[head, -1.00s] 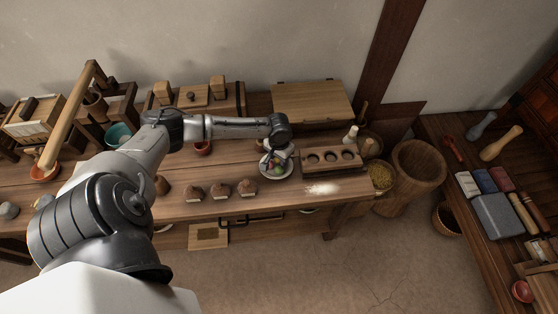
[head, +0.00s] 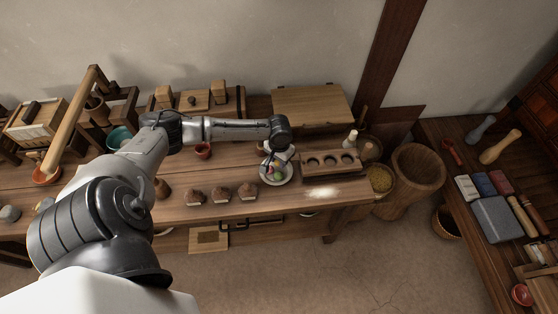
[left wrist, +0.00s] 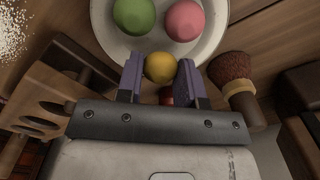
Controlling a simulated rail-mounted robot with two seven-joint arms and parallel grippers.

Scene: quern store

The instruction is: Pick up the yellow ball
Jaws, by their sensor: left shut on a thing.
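The yellow ball (left wrist: 160,67) sits between the two purple-grey fingers of my left gripper (left wrist: 160,80) in the left wrist view, and the gripper is shut on it. A pale round dish (left wrist: 112,44) lies beyond the fingers, with a green ball (left wrist: 134,14) and a pink ball (left wrist: 184,20) in it. In the head view my left gripper (head: 273,160) is over the dish (head: 289,176). The ball is too small there to tell how high it is held. My right gripper is not in view.
A wooden block with round hollows (head: 330,161) stands right of the dish, beside a white powder patch (head: 322,193). A wooden box (head: 311,104) is behind. A side table (head: 470,215) is at far right.

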